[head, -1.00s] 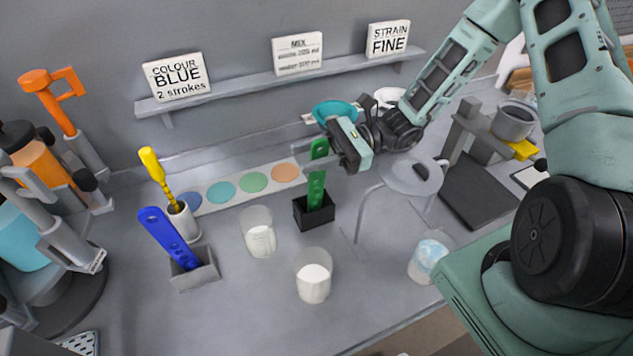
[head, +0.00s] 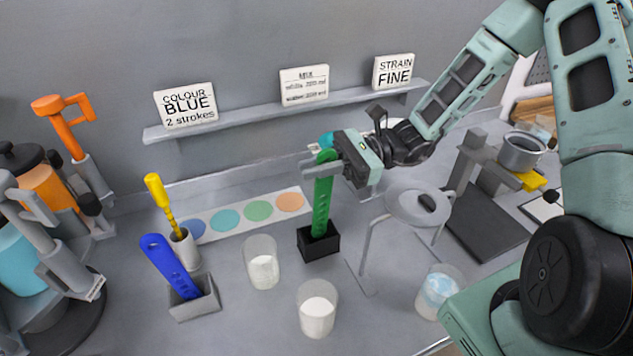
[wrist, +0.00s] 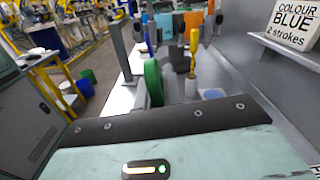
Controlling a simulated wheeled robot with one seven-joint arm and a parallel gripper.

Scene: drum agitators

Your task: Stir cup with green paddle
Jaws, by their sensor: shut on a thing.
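The green paddle (head: 322,205) stands upright, its lower end inside the black holder (head: 318,243). My gripper (head: 322,170) is shut on the paddle's upper part. The wrist view also shows the green paddle (wrist: 153,82) end-on beyond the gripper body. Two clear cups with white contents stand on the bench: one cup (head: 262,262) left of the holder and one cup (head: 317,308) in front of it. A third cup (head: 438,290) with pale blue and white contents stands to the right.
A blue paddle (head: 170,265) sits in a grey holder (head: 194,300) at left, near a yellow-handled tool (head: 162,205). A grey stand with a round top (head: 417,203) is right of the black holder. The shelf (head: 290,108) carries signs, including COLOUR BLUE 2 strokes (head: 186,106).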

